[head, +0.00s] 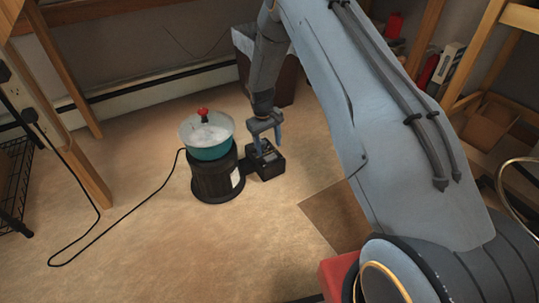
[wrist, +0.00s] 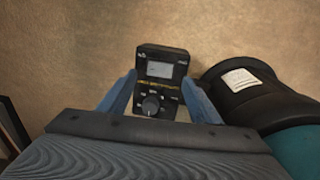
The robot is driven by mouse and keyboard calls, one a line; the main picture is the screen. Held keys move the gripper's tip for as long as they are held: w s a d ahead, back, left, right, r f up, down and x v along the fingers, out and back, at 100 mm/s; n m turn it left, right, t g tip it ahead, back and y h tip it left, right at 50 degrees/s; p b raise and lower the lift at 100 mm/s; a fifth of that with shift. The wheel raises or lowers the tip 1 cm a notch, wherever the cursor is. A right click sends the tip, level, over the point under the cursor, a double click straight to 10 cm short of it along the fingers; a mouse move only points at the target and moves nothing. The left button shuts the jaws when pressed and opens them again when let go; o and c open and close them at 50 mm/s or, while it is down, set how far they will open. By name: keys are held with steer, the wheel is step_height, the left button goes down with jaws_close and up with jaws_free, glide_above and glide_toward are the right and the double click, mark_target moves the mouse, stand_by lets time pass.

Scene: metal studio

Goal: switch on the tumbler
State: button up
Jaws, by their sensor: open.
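The tumbler (head: 214,183) stands on the floor in the head view, with a black base, a teal bowl (head: 210,152) and a clear lid with a red knob (head: 203,112). Its small black control box (head: 268,170) is joined to its right side. In the wrist view the box (wrist: 146,52) shows a small grey display (wrist: 159,69) and a round dial (wrist: 151,104). My gripper (head: 267,140) is open above the box, pointing down. In the wrist view its blue fingers appear on either side of the dial; contact cannot be told.
A black cord (head: 115,222) runs from the tumbler across the floor to the left wall. The tumbler's black base (wrist: 243,88) is close on the right in the wrist view. A bin (head: 287,80) stands behind the gripper. Wooden shelving (head: 490,110) is at right.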

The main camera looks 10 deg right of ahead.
mark_target(270, 157)
steer(key=f, duration=0.1)
steer(key=f+b, duration=0.1)
steer(key=f, duration=0.1)
steer(key=f+b, duration=0.1)
steer(key=shift+w+d+f, duration=0.1)
steer(key=shift+d+f, duration=0.15)
